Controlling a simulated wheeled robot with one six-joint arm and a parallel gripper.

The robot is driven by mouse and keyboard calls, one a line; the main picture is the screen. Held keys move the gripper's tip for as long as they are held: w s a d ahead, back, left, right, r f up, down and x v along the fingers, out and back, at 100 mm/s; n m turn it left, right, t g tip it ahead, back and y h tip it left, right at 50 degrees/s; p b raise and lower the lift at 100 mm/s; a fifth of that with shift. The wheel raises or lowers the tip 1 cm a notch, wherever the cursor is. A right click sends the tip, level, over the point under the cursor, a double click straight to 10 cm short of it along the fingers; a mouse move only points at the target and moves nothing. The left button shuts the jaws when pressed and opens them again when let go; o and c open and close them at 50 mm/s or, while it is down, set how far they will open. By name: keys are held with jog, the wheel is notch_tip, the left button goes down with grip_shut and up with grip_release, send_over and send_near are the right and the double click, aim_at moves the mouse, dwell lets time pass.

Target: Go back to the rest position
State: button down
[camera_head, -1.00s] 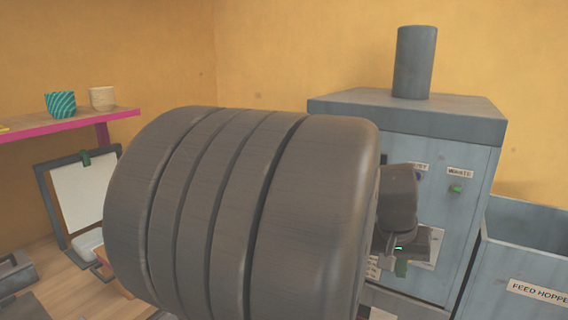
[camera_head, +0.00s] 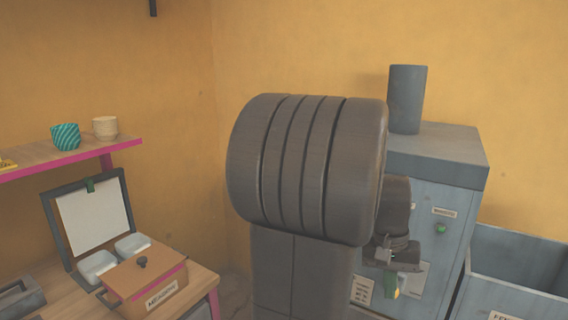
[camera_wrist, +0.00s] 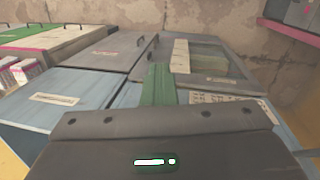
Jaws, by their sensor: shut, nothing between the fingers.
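My gripper (camera_head: 391,286) is in front of the grey-blue machine (camera_head: 438,185), partly hidden by my own arm. Its green fingers (camera_wrist: 158,85) show in the wrist view, closed together with nothing held. In that view they point over blue and grey cabinet tops. My thick dark arm covers the middle of the head view and hides part of the machine's front. I cannot tell from the head view how far the fingertips are from the machine's front.
A blue hopper bin (camera_head: 530,285) stands right of the machine, which has a green button (camera_head: 440,228). At left are a wooden lidded box (camera_head: 148,278), a case with a raised lid (camera_head: 92,215), and a shelf (camera_head: 75,155) with two cups.

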jog(key=w+d+r+t, duration=0.1)
jog(key=w+d+r, duration=0.1)
jog(key=w+r, duration=0.55)
notch_tip(320, 180, up, 6)
jog(key=s+a, duration=0.1)
jog(key=shift+h+b, duration=0.3)
jog(key=shift+b, duration=0.1)
jog(key=shift+s+a, duration=0.1)
